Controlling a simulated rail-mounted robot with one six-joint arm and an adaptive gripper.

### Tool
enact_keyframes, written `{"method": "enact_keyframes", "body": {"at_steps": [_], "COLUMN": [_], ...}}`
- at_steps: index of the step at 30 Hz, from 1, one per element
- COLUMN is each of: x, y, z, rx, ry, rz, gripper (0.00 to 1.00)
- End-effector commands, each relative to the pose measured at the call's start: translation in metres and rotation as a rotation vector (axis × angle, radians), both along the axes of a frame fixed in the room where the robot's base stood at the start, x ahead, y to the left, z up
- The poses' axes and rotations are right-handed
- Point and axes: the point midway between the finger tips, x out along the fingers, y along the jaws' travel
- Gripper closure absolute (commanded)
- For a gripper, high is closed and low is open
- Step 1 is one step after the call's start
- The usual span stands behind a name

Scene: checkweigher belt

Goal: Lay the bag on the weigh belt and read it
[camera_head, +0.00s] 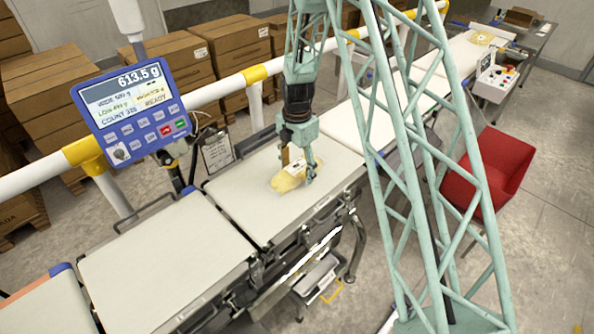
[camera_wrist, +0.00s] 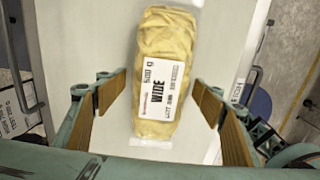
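The bag (camera_head: 288,183) is a yellow pack with a white label and lies flat on a pale belt section (camera_head: 239,205) in the head view. In the wrist view the bag (camera_wrist: 163,45) has a label reading "WIDE" and "500 g". My gripper (camera_head: 299,172) points down over the bag. In the wrist view my gripper (camera_wrist: 162,98) is open, its brown finger pads on either side of the bag with gaps between. The blue display (camera_head: 131,106) reads 613.5 g on top and shows "READY"; its smaller lines are hard to read.
Another empty belt section (camera_head: 165,262) lies to the left, and a pale belt (camera_head: 345,122) continues to the right. A white and yellow rail (camera_head: 215,90) runs behind, with a clipboard (camera_head: 217,152) below it. A red bin (camera_head: 490,170) stands at the right.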

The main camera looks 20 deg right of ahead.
Motion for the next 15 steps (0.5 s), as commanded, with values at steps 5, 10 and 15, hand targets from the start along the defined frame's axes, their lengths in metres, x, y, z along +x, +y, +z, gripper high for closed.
{"method": "enact_keyframes", "body": {"at_steps": [5,10,15], "x": [0.000,0.000,0.001], "y": [0.000,0.000,0.000], "z": [0.000,0.004,0.014], "rx": [0.000,0.000,0.000], "ry": [0.000,-0.001,-0.002], "rz": [0.000,0.000,0.000], "gripper": [0.38,0.38,0.38]}}
